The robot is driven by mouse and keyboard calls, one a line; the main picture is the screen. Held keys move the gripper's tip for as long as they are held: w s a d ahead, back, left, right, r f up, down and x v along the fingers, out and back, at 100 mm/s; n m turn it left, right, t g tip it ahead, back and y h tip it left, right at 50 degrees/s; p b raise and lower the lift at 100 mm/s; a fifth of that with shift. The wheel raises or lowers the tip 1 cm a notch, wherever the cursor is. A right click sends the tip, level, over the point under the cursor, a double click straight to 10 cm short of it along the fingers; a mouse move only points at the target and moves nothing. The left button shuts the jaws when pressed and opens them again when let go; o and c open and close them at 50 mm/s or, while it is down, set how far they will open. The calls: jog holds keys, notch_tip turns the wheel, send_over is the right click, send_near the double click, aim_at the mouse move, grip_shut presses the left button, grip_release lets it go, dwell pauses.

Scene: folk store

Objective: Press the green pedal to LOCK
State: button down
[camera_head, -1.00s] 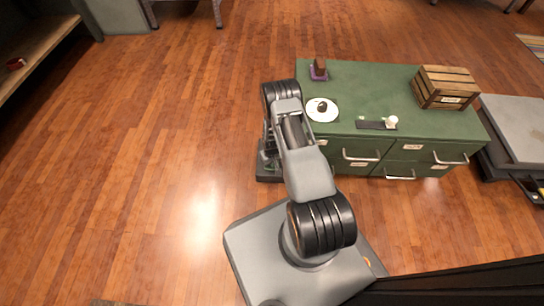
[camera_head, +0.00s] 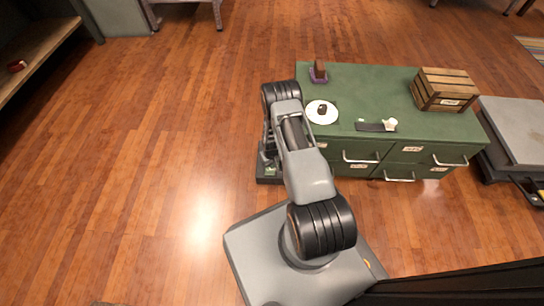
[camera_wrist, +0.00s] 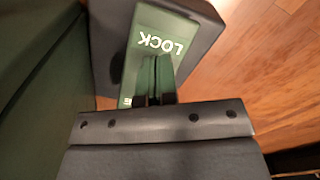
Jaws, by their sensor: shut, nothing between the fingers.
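The green pedal (camera_wrist: 160,40) shows in the wrist view with white LOCK lettering, upside down in the picture. It lies on a dark grey base (camera_wrist: 195,30) on the floor. My gripper (camera_wrist: 156,62) is shut and empty, its fingertips over the pedal just below the lettering. I cannot tell whether they touch the pedal or whether it is pressed down. In the head view, the pedal's base (camera_head: 268,180) sits at the left side of the green cabinet, and my arm hides the gripper and most of the pedal.
The green cabinet (camera_head: 385,88) stands close to the right of my arm. On it are a white plate (camera_head: 331,117), a wooden crate (camera_head: 447,83) and a few small things. A grey platform (camera_head: 515,125) is beyond it. The wooden floor at left is clear.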

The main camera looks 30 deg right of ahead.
notch_tip(320, 180, up, 7)
jog(key=p, duration=0.4)
jog(key=shift+r, duration=0.1)
dwell(0.4)
jog(key=w+a+r+t+p, duration=0.15)
jog(key=r+p, duration=0.65)
jog(key=r, duration=1.3)
jog(key=w+a+r+p, duration=0.1)
jog(key=a+r+p, duration=0.45)
jog(key=r, duration=1.65)
jog(key=s+a+r+p, duration=0.1)
jog(key=s+r+p, duration=0.5)
jog(key=r, duration=0.6)
jog(key=s+a+r+t+p, duration=0.1)
jog(key=s+r+p, duration=0.5)
jog(key=r, duration=0.6)
jog(key=s+a+r+t+p, duration=0.1)
jog(key=s+r+p, duration=0.5)
jog(key=r, duration=0.6)
jog(key=shift+s+r+p, duration=0.2)
jog(key=shift+s+p, duration=0.05)
jog(key=shift+p, duration=0.65)
